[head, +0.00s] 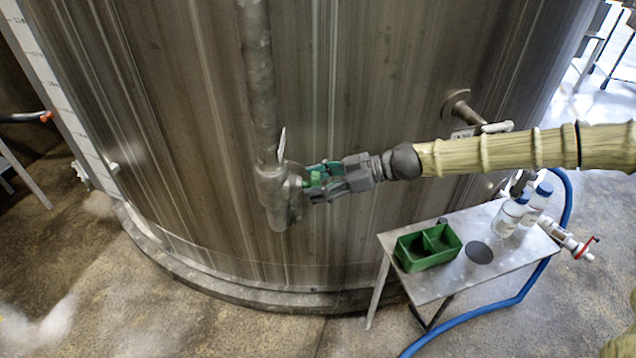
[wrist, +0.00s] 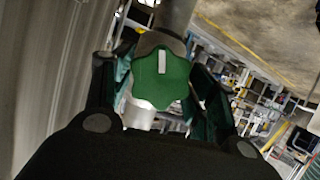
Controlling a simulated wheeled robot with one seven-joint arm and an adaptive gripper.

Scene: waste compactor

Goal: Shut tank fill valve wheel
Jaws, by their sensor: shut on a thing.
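The tank fill valve wheel is a green lobed handwheel with a white mark (wrist: 162,82), seen face-on in the wrist view between my fingers. In the head view the green wheel (head: 315,179) is partly hidden by my gripper (head: 318,181). It sits on the side of a grey metal valve body (head: 277,195) at the foot of a vertical pipe in front of the tank. My gripper reaches in from the right, and its fingers, also in the wrist view (wrist: 160,85), are shut on the wheel's two sides.
The large steel tank (head: 180,130) fills the background. A small metal table (head: 440,285) at the lower right holds a green two-part tray (head: 428,247) and white bottles (head: 510,215). A stub pipe (head: 462,108) sticks out of the tank above my arm. A blue hose (head: 500,303) runs across the floor.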

